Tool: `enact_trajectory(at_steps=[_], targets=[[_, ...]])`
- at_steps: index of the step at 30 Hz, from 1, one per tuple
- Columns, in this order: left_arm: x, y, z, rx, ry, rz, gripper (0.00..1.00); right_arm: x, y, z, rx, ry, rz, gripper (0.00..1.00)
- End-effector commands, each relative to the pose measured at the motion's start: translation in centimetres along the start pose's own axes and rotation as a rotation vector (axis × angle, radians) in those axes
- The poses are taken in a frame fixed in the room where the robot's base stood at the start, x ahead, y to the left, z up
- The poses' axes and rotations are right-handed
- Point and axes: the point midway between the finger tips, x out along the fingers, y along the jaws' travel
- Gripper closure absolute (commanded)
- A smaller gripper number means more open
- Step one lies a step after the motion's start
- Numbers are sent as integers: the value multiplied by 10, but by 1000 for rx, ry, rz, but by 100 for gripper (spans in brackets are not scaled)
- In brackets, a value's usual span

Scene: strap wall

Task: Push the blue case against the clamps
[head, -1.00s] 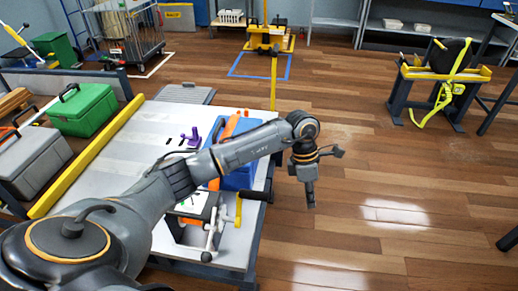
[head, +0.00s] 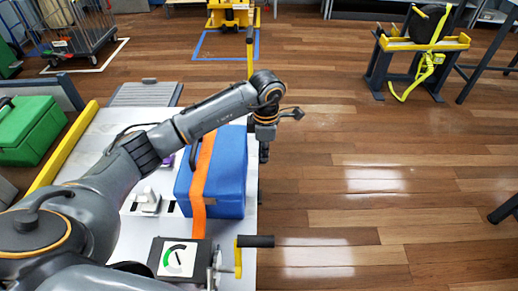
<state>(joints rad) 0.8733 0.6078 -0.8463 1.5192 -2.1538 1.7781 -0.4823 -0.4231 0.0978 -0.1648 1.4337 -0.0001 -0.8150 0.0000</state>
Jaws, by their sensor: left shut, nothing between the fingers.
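The blue case (head: 228,178) lies on the light table top, with an orange strap (head: 201,180) running over it from back to front. My left arm crosses above its far end. My left gripper (head: 264,156) is shut and empty, pointing down just right of the case's far right side, around the table's right edge. I cannot tell whether it touches the case. A small pale clamp-like fitting (head: 147,201) stands on the table left of the case, with a gap between. A purple piece (head: 168,161) is partly hidden by my arm. My right gripper is not in view.
A black box with a green dial (head: 178,257) and a crank with a black handle (head: 256,241) stand in front of the case. A yellow rail (head: 62,150) runs along the table's left. A green toolbox (head: 28,130) is farther left. The floor at right is open.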

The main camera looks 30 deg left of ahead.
Motion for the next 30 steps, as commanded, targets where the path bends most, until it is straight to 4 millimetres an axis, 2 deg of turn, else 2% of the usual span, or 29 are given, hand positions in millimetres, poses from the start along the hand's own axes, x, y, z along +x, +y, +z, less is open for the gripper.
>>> enact_trajectory(at_steps=[1,3,10,12,18,30], targets=[[14,-1,-1,-3,3,-5,100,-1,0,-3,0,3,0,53],[30,-2,-1,-2,3,-6,100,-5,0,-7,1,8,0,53],[77,-1,0,-3,1,-4,100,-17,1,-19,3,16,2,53],[72,0,-16,-4,2,0,100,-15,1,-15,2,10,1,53],[72,0,-36,-2,1,-1,100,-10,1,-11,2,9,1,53],[71,0,-41,-1,0,0,100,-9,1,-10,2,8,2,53]])
